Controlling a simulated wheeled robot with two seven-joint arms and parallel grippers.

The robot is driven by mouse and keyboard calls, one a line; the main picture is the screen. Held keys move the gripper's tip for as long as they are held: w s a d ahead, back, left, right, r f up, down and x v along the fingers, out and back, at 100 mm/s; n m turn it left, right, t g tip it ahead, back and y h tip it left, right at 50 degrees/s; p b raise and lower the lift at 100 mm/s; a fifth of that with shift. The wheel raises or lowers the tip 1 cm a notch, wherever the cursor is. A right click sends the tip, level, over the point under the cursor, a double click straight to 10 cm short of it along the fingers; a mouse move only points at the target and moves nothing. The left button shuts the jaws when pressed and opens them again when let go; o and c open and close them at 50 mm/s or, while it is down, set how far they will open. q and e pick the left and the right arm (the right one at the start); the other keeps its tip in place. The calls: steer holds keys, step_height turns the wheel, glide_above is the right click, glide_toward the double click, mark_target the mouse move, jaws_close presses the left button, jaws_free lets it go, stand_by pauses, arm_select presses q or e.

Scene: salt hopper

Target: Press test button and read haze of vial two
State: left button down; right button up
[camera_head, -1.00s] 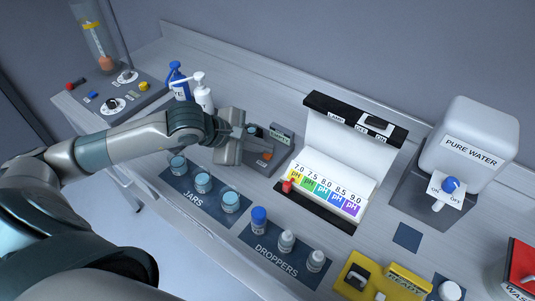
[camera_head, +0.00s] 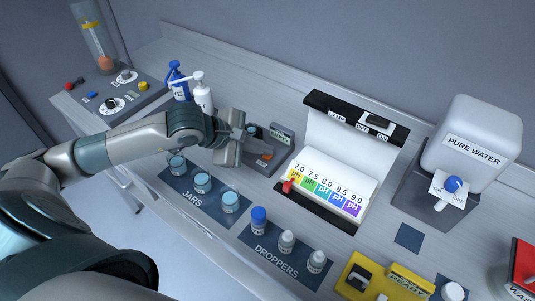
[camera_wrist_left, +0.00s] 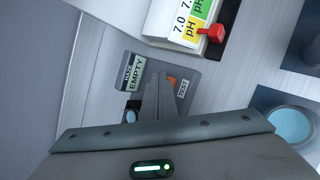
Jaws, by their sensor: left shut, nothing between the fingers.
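The grey haze meter (camera_head: 272,157) sits on the bench, partly hidden behind my left gripper (camera_head: 236,138). Its small display (camera_head: 282,134) also shows in the left wrist view (camera_wrist_left: 133,72) and reads "HAZE EMPTY". The orange test button (camera_wrist_left: 172,82), beside the "TEST" label (camera_wrist_left: 183,89), is partly covered by my fingers. My left gripper (camera_wrist_left: 158,80) is shut and empty over the meter; I cannot tell whether it touches the button. A bluish round thing (camera_wrist_left: 130,116) shows beside the fingers; I cannot tell if it is a vial. My right gripper is out of view.
Several jars (camera_head: 202,182) stand on the JARS mat close to my gripper. Dropper bottles (camera_head: 286,241) stand in front. The pH chart stand (camera_head: 335,165) with a red slider (camera_head: 288,186) is right of the meter. Pump bottles (camera_head: 202,92) stand behind my arm.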

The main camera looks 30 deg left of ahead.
arm_select(q)
steer(key=shift+f, duration=0.15)
steer(key=shift+r, duration=0.2)
stand_by(0.3)
steer(key=shift+r, duration=0.75)
steer(key=shift+r+p, duration=1.05)
steer(key=shift+r, duration=1.5)
steer(key=shift+r, duration=0.1)
